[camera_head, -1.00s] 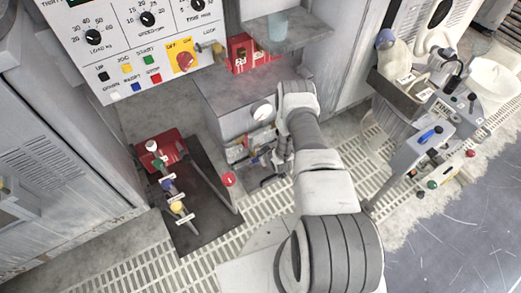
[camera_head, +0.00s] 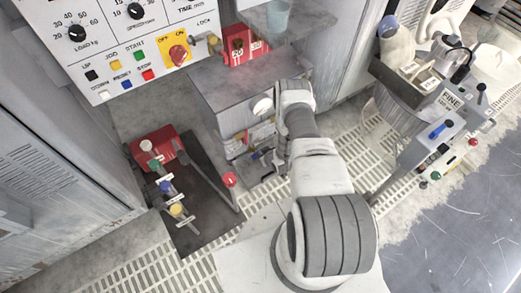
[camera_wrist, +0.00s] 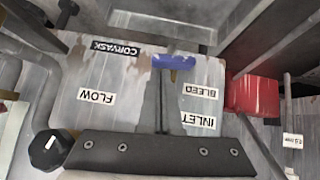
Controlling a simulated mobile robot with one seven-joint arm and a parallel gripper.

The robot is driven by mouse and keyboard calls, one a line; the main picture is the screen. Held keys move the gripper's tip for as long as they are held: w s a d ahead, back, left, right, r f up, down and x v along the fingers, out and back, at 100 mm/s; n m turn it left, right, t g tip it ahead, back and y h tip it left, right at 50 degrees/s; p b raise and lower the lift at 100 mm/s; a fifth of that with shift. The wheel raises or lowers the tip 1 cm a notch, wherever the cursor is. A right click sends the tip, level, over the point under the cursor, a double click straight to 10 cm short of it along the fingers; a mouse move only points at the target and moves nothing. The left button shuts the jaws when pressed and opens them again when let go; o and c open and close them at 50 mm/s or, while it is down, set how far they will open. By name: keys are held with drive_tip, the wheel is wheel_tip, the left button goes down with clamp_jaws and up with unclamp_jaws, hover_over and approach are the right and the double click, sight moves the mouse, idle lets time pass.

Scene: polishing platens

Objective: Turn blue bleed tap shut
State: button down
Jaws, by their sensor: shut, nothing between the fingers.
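In the wrist view a blue tap handle (camera_wrist: 174,61) on a short brass stem lies crosswise in the picture, near the BLEED label (camera_wrist: 200,91) on a worn grey panel (camera_wrist: 130,75). My gripper (camera_wrist: 161,78) is shut and empty. Its thin dark fingers point at the panel, with the tips close below the left part of the blue handle; I cannot tell whether they touch it. In the head view my gripper (camera_head: 282,160) hangs beside the grey cabinet (camera_head: 212,98), and my arm hides part of the cabinet's front.
The wrist view shows a black knob (camera_wrist: 47,148) at lower left and a red block (camera_wrist: 252,95) at right. In the head view a manifold with coloured taps (camera_head: 165,186) stands on the floor at left. A control box with a blue lever (camera_head: 441,130) stands at right.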

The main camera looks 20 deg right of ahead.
drive_tip(key=shift+d+f, duration=0.25)
drive_tip(key=shift+f, duration=0.3)
drive_tip(key=shift+a, duration=0.1)
